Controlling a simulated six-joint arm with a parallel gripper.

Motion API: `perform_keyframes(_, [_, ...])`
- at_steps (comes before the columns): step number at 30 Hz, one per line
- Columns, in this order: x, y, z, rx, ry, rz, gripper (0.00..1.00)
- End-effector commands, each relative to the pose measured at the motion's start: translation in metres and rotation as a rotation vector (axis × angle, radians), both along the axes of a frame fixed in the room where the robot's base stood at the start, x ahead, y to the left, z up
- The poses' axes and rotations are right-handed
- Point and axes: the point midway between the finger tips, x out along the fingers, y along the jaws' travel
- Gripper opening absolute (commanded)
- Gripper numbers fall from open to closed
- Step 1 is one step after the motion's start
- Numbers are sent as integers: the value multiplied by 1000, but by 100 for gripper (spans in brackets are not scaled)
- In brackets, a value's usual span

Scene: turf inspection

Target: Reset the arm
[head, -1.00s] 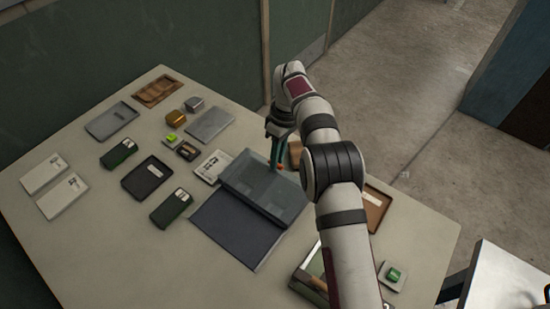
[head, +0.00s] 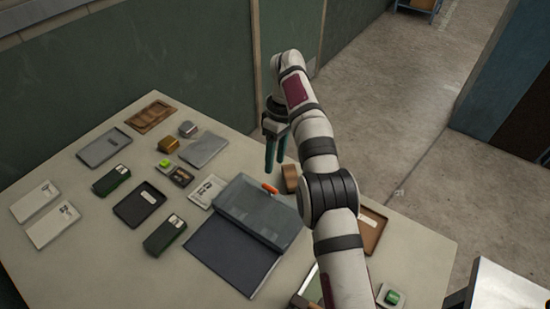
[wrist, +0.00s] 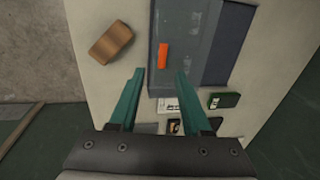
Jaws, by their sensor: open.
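My gripper (head: 275,150) hangs above the far side of the table, its two teal fingers apart with nothing between them. In the wrist view my gripper (wrist: 160,95) is also open and empty, above the table. An orange piece (head: 269,188) lies at the far edge of a grey translucent case (head: 255,212). In the wrist view the orange piece (wrist: 163,56) lies on the case, apart from the fingers.
A brown wooden block (head: 290,178) stands beside the case. Dark trays, green boxes (head: 165,235) and white cards (head: 52,224) cover the table's left. A brown tray (head: 370,230) and a green button (head: 392,297) lie right of my arm. Bare tabletop (head: 110,270) shows at front left.

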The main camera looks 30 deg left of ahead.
Motion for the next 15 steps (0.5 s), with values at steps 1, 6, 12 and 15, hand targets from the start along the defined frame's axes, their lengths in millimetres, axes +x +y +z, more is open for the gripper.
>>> perform_keyframes(1, [0, 0, 0, 0, 0, 0, 48])
perform_keyframes(6, [0, 0, 0, 0, 0, 0, 48])
perform_keyframes(12, [4, -8, 9, -2, -3, -37, 48])
perform_keyframes(15, [17, -53, 50, -19, -11, -237, 48])
